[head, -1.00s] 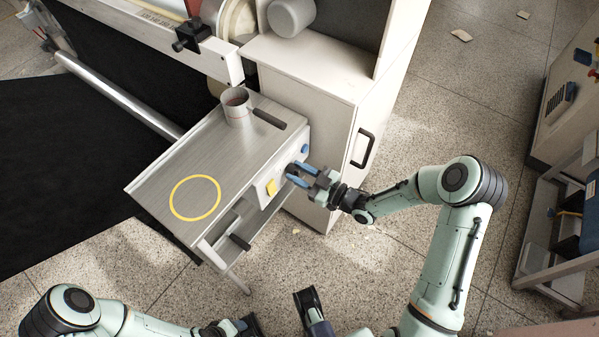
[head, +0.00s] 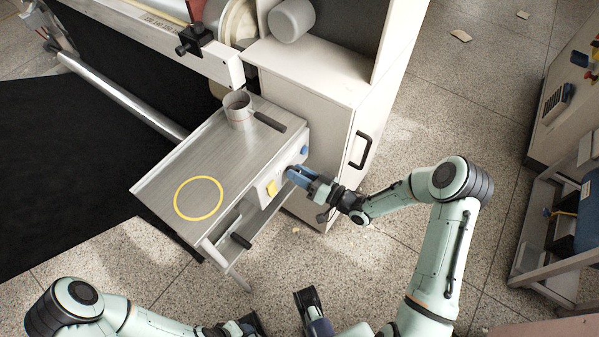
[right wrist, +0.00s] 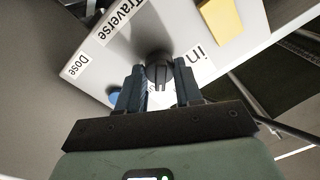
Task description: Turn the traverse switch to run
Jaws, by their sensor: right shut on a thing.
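The traverse switch is a black knob (right wrist: 157,68) on a pale panel (right wrist: 105,68) marked "Traverse", "Dose" and "in" in the right wrist view. My right gripper (right wrist: 159,84) has its two fingers on either side of the knob and is shut on it. In the head view, my right gripper (head: 293,175) meets the front of the control box (head: 267,186) under the steel shelf. The knob is hidden there by the fingers. My left gripper (head: 246,326) is low at the bottom edge, away from the box, and its jaws are unclear.
A steel shelf (head: 163,180) with a yellow ring (head: 222,192) bears a metal pot (head: 237,111) with a dark handle. A cabinet (head: 335,130) stands behind.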

